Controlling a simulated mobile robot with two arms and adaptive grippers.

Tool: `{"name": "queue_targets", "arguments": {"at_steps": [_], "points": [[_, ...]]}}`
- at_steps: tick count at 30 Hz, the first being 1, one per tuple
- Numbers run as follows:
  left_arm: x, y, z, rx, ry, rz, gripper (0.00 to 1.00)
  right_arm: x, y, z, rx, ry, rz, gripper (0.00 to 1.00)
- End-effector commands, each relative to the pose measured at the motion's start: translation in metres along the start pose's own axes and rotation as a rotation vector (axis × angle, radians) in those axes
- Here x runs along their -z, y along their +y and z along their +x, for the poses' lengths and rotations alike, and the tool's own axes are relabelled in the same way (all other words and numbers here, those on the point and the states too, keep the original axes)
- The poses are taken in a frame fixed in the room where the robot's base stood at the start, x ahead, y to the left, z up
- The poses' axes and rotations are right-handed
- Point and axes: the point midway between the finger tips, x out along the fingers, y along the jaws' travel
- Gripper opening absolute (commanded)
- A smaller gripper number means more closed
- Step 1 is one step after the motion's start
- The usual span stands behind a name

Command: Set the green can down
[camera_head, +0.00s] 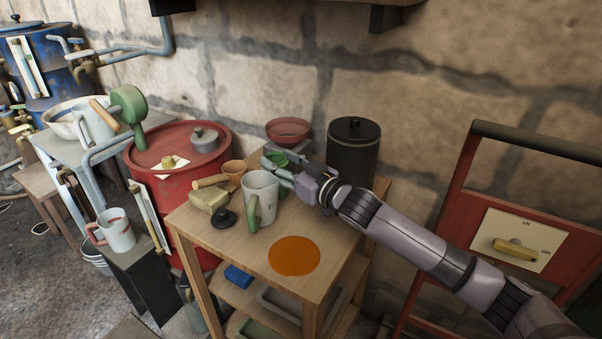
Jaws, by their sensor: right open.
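The green can (285,188) stands toward the back of the small wooden table (205,232), partly hidden by the grey mug with a green handle (261,190) and by my gripper. My right gripper (277,169) reaches in from the right, its fingers open at the can's upper part. I cannot tell whether the fingers touch the can. My left gripper is not in view.
An orange disc (294,256) lies flat at the table's front. A black canister (353,148), a red bowl (288,130), a brown cup (234,170), a tan block (208,199) and a black knob-like piece (223,217) crowd the rest. A red drum (175,190) stands left.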

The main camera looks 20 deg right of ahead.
Motion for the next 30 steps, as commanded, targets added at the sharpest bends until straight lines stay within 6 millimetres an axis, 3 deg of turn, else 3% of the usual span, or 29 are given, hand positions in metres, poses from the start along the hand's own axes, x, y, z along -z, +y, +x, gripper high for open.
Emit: {"name": "queue_targets", "arguments": {"at_steps": [9,15,30], "points": [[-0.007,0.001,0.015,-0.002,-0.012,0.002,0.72,-0.001,0.0,-0.065,0.0,-0.004,-0.002,0.5],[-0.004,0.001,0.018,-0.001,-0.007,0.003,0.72,-0.001,0.0,-0.089,0.0,-0.002,0.0,0.5],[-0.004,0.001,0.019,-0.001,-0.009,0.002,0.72,0.001,0.0,-0.099,0.0,0.001,-0.002,0.5]]}}
